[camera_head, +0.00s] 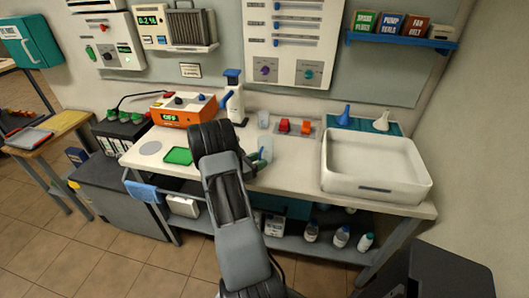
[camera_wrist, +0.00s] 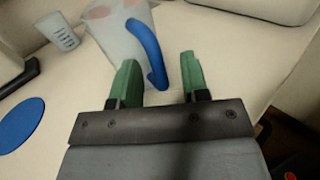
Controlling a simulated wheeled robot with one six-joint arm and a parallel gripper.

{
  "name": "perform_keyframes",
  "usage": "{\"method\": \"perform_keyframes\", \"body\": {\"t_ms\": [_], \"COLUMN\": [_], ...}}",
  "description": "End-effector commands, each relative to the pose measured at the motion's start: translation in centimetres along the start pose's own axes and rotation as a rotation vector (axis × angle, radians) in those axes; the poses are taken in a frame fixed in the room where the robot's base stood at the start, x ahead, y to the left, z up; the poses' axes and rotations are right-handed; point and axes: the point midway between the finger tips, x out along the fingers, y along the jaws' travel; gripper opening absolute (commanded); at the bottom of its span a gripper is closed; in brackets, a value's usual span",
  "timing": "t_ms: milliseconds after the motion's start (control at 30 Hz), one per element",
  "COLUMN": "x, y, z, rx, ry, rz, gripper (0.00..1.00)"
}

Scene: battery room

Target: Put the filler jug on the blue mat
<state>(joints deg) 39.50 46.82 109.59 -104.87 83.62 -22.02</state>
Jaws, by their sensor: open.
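The filler jug (camera_wrist: 112,38) is translucent with a blue handle (camera_wrist: 145,48) and stands on the bench at the top of the wrist view. In the head view only part of the jug (camera_head: 267,146) shows beside my arm. My gripper (camera_wrist: 159,68) is open, with its green fingers on either side of the handle's lower part in the picture. I cannot tell whether they touch it. The round blue mat (camera_wrist: 20,123) lies flat at the left of the wrist view, with nothing on it there. It is hidden behind my arm in the head view.
A clear graduated cup (camera_wrist: 59,33) stands left of the jug. A white basin (camera_head: 375,188) fills the bench's right end. A green mat (camera_head: 179,156) and grey disc (camera_head: 150,148) lie left of my arm.

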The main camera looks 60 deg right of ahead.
Motion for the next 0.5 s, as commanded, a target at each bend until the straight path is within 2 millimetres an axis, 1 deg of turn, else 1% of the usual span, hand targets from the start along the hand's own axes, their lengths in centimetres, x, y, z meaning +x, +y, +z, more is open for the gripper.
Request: {"method": "perform_keyframes", "body": {"t_ms": [233, 267, 500], "x": [0.17, 0.16, 0.15], "y": [0.0, 0.0, 0.0], "z": [-0.03, -0.03, -0.01], "rx": [0.0, 0.0, 0.0], "ry": [0.0, 0.0, 0.0], "rz": [0.0, 0.0, 0.0], "gripper": [0.42, 0.4, 0.17]}}
